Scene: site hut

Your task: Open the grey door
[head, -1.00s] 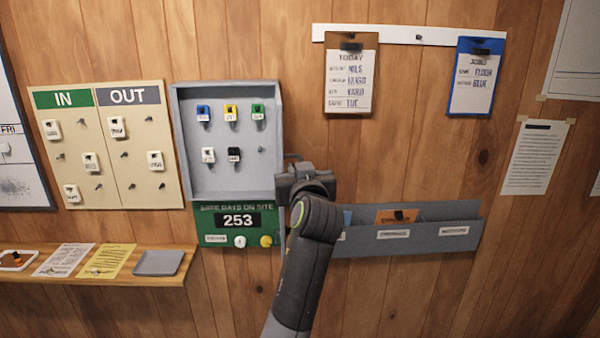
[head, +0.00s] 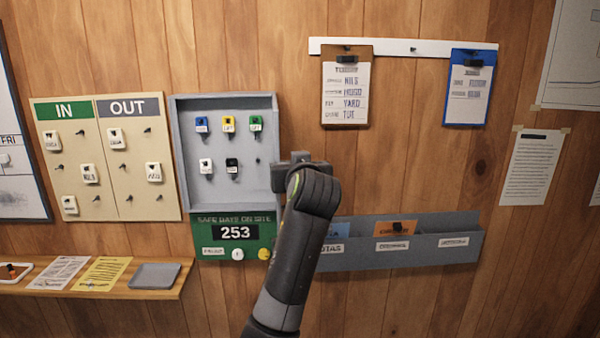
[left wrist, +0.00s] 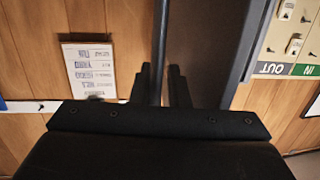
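The grey key cabinet (head: 277,150) on the wall stands open, with keys on hooks inside. The grey door (left wrist: 160,45) shows in the left wrist view as a narrow dark upright strip, nearly edge-on. In the head view the door is mostly hidden behind my arm, and its exact angle cannot be told. My left gripper (head: 296,160) is at the cabinet's right side. In the left wrist view its two fingers (left wrist: 163,88) stand close on either side of the strip, apparently clamped on it. My right gripper is in neither view.
A green day-count board (head: 235,219) hangs under the cabinet. A grey file rack (head: 400,252) is on the wall right of my arm. A shelf (head: 95,290) runs at lower left. Clipboards (head: 346,90) hang at upper right. Bare wall lies right of the cabinet.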

